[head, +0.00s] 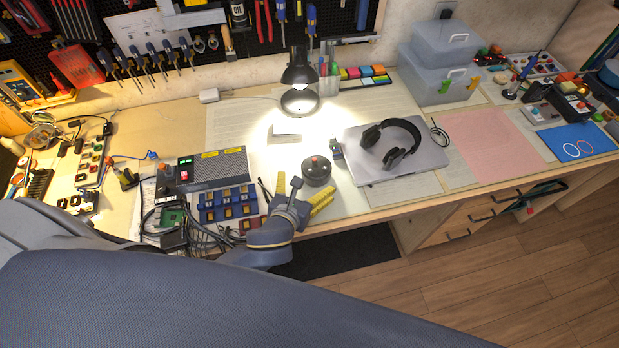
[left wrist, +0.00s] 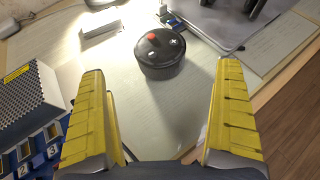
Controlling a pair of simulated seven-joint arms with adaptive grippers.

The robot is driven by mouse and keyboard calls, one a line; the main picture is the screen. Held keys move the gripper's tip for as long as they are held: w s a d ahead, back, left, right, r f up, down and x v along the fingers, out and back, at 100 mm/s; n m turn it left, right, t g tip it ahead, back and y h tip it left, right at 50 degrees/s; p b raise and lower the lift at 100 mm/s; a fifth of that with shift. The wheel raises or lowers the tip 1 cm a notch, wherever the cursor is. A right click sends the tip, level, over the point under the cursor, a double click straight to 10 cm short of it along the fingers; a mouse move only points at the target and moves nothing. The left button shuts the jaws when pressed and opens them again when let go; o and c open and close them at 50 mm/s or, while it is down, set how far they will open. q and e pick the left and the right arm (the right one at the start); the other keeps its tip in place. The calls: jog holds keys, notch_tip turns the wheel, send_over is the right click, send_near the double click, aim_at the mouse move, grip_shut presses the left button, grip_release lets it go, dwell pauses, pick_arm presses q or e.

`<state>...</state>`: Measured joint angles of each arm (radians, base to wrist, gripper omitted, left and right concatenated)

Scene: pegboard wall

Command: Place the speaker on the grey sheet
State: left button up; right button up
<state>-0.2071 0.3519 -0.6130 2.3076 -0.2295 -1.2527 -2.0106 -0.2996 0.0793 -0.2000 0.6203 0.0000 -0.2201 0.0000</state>
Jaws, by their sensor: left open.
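The speaker (head: 317,170) is a dark, round, low puck with a red button on top, standing upright on the desk in front of the lamp. In the left wrist view the speaker (left wrist: 160,53) sits just beyond my fingertips, roughly centred between them. My left gripper (head: 305,196) is open and empty, its yellow fingers apart on the near side of the speaker and not touching it. Several pale, greyish sheets lie on the desk, one of them (head: 405,190) in front of the laptop; I cannot tell which is the grey sheet. My right gripper is not in view.
A laptop (head: 425,162) with headphones (head: 391,142) on it is right of the speaker. A lit lamp (head: 299,95) stands behind. A grey box (head: 214,168), a blue switch block (head: 229,205) and cables crowd the left. A pink sheet (head: 490,145) lies bare at right.

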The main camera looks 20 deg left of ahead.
pick_arm(q)
jog(key=shift+s+r, duration=0.3)
jog(key=shift+s, duration=0.3)
jog(key=shift+c, duration=0.4)
dwell(0.4)
